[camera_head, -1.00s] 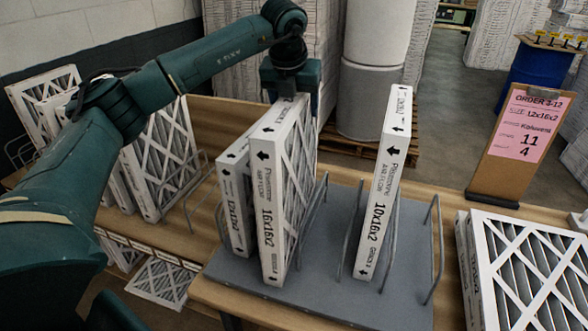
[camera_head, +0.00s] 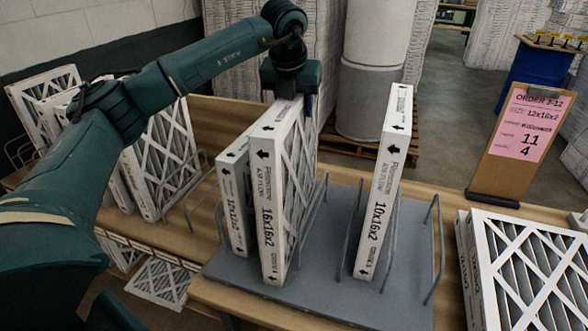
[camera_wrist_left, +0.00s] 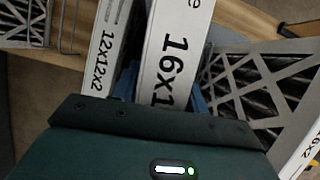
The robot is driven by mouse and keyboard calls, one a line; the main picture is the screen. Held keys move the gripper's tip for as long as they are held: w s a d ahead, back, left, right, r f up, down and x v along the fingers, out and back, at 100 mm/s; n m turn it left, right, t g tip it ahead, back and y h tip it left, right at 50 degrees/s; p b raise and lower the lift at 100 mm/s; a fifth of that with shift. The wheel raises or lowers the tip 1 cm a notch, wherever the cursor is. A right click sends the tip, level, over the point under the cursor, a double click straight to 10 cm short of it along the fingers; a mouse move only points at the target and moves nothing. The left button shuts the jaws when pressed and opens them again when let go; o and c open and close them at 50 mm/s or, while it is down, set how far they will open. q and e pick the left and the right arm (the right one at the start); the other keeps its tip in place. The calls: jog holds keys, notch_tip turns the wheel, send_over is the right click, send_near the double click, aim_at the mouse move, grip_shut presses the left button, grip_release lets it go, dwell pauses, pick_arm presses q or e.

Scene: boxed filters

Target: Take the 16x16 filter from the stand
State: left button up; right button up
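The 16x16 filter (camera_head: 269,220) is a white-framed pleated panel marked 16x16x2. It stands upright in the grey wire stand (camera_head: 310,285), and its label also shows in the wrist view (camera_wrist_left: 178,50). My left gripper (camera_head: 289,98) points down over its top edge, with one blue finger on each side. The fingers look shut on the frame. The wrist view shows them close against both faces, though the tips are partly hidden. The filter still rests in the stand. My right gripper is not in view.
A 12x12 filter (camera_head: 234,205) stands close on the left, and a 10x16 filter (camera_head: 385,190) stands right of a gap. Wire dividers (camera_head: 437,245) rise from the stand. An order board (camera_head: 520,150) stands at the right, beside more filters (camera_head: 530,270).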

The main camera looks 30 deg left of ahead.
pick_arm(q)
jog(key=c, duration=0.9)
grip_shut()
jog(key=shift+r, duration=0.15)
